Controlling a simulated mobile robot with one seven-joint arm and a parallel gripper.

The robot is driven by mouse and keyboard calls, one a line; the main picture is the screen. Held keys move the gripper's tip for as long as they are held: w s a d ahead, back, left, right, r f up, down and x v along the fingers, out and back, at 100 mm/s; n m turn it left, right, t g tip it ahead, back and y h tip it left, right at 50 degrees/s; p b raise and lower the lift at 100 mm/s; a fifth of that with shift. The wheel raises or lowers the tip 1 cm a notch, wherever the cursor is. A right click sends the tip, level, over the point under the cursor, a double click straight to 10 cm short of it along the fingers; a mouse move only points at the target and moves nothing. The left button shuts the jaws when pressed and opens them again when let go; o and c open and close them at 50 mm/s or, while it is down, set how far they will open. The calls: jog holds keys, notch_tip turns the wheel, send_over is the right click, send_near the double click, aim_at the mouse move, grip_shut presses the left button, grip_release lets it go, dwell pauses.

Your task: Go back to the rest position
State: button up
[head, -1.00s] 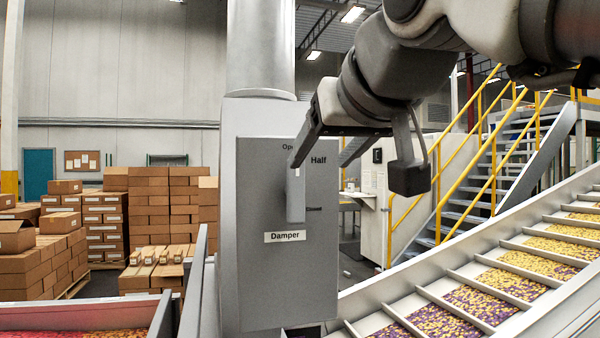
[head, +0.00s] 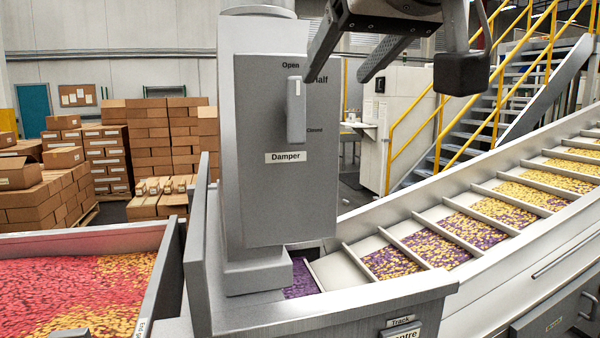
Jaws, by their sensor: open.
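My gripper (head: 338,82) is in the upper middle of the head view, open and empty. Its two dark fingers point down and left, and a dark block (head: 461,74) hangs to their right. The left finger covers part of the word "Half" on the grey damper box (head: 285,195). The box's grey upright handle (head: 296,112) is just left of that fingertip, below the word "Open". The handle is not between the fingers. I cannot tell how far the fingertip is from the panel.
A candy bin (head: 178,262) stands at lower left. A slatted conveyor (head: 465,198) with purple and yellow candy rises to the right. Cardboard boxes (head: 150,140) and yellow-railed stairs (head: 500,110) are behind.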

jog(key=s+d+f+m+g+h, duration=0.1)
jog(key=s+d+f+g, duration=0.1)
jog(key=f, duration=1)
jog(key=s+d+f+m+g+h+p, duration=0.1)
jog(key=s+d+f+g, duration=0.1)
jog(key=f, duration=1)
jog(key=s+d+f+m+g+h+p, duration=0.1)
jog(key=s+d+f+g, duration=0.2)
jog(key=f, duration=0.9)
jog(key=shift+s+d, duration=0.85)
jog(key=shift+d, duration=0.25)
jog(key=shift+c, duration=1.4)
jog(key=shift+a, duration=0.15)
